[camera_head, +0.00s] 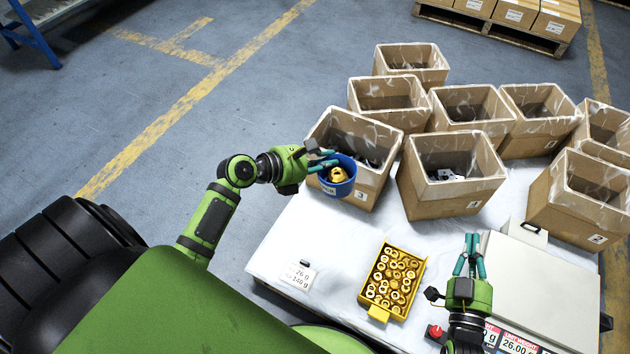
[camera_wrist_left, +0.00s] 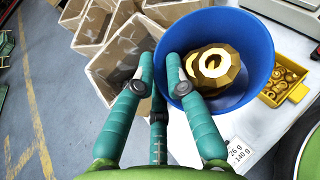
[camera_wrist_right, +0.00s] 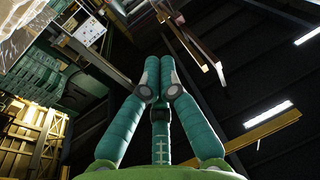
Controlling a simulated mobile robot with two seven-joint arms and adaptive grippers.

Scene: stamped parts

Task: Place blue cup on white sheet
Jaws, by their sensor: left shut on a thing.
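The blue cup (camera_head: 337,191) holds a gold nut-like part (camera_head: 338,174); the part also shows in the left wrist view (camera_wrist_left: 212,66). My left gripper (camera_head: 328,160) is shut on the cup's rim, on the cup's left side in the head view. In the left wrist view, the cup (camera_wrist_left: 262,45) is beside the fingertips (camera_wrist_left: 161,66), with one finger overlapping its wall. The cup appears held above the white sheet (camera_head: 305,228), which covers the table. My right gripper (camera_head: 470,243) is shut and empty beside the grey machine.
Lined cardboard boxes (camera_head: 450,204) crowd the back of the table, one just behind the cup. A yellow tray (camera_head: 378,313) of gold rings is at the front middle. A small label card (camera_head: 296,275) lies left of it. A grey machine (camera_head: 540,290) stands right.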

